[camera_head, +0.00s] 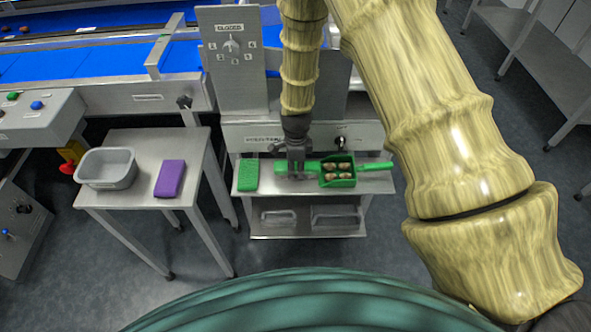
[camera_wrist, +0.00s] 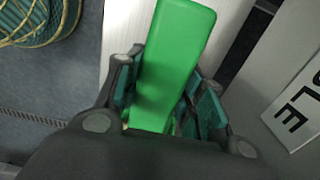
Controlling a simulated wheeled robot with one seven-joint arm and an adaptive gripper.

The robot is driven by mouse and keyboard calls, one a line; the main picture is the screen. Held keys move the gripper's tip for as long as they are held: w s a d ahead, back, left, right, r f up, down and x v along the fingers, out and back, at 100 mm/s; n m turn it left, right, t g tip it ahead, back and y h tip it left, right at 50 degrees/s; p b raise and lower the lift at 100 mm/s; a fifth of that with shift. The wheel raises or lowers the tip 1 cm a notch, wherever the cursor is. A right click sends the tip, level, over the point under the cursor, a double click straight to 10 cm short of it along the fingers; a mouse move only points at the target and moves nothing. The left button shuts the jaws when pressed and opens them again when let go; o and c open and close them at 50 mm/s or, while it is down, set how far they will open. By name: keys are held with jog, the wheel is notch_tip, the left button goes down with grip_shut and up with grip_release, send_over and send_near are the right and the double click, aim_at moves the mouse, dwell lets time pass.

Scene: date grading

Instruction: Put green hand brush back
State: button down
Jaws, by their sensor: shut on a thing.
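The green hand brush (camera_wrist: 172,62) is between the fingers of my gripper (camera_wrist: 160,118) in the wrist view, a long smooth green piece reaching away from the palm. In the head view my gripper (camera_head: 296,172) is over the steel shelf stand (camera_head: 285,188), pointing down. Green parts of the brush (camera_head: 312,166) show on both sides of the fingers there. The fingers hide its middle. I cannot tell whether it touches the stand's top.
A green scoop (camera_head: 349,183) holding several brown dates is right beside the brush. A green pad (camera_head: 247,176) lies at the stand's left. A side table (camera_head: 130,195) holds a grey tub (camera_head: 106,182) and a purple block (camera_head: 169,179).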

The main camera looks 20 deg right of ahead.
aim_at(296, 165)
jog(key=c, duration=0.9)
grip_release()
jog(key=shift+r, duration=0.2)
notch_tip(296, 165, up, 12)
jog(key=b, duration=0.1)
jog(key=shift+f, duration=0.1)
